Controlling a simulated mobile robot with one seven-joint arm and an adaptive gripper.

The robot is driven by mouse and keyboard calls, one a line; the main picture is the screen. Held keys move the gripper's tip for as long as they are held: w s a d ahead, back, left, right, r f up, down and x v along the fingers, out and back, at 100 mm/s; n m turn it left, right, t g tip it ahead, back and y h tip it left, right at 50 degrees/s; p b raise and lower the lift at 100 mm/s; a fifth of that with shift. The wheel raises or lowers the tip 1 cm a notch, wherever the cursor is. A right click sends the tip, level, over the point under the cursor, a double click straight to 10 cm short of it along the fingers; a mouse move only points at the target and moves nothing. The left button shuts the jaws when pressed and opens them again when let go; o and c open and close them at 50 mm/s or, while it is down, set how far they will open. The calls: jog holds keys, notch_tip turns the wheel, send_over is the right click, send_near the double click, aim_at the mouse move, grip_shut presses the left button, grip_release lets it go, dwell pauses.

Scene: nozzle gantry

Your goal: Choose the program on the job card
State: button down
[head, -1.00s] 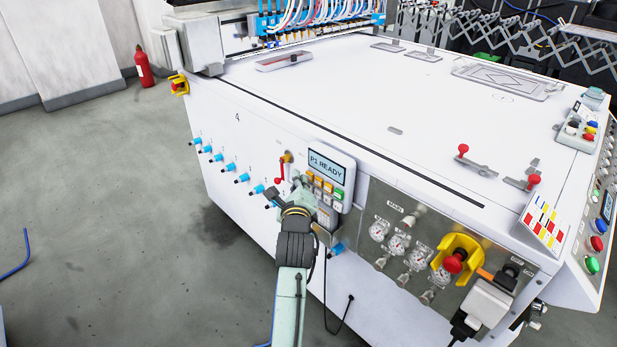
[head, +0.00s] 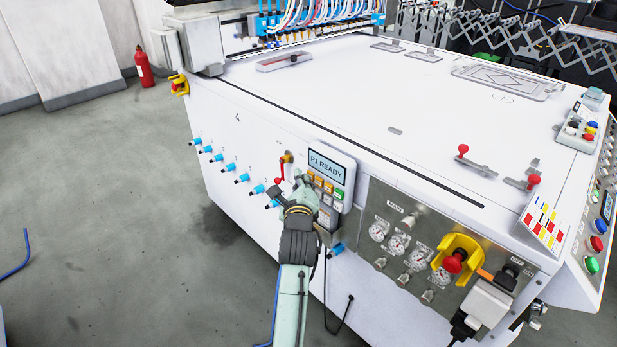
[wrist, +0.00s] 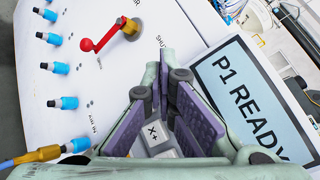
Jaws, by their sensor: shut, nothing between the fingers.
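The control panel (head: 342,198) is on the front face of the white machine. Its display (head: 326,168) reads "P1 READY", and the display also shows in the wrist view (wrist: 250,100). Yellow, grey and green keys (head: 325,187) sit below the display, partly covered by my gripper (head: 304,188). In the wrist view my gripper (wrist: 162,78) is shut and empty beside the display, in front of the panel. A grey key marked "X+" (wrist: 154,131) shows between the finger bases. I cannot tell whether the fingertips touch a key. No readable job card is in view.
A red-handled valve (wrist: 107,35) and several blue fittings (wrist: 60,68) are left of the gripper. Gauges and a red emergency button (head: 453,262) are to the right. A colour-patterned card (head: 543,222) leans near the right corner. Open floor lies at left.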

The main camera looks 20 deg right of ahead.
jog(key=shift+d, duration=0.2)
dwell(0.5)
jog(key=shift+s+a, duration=0.3)
jog(key=shift+a, duration=0.65)
jog(key=a, duration=0.1)
jog(key=s+a+b, duration=0.1)
jog(key=a, duration=0.2)
jog(key=shift+s+a+b, duration=0.35)
jog(key=shift+b, duration=0.05)
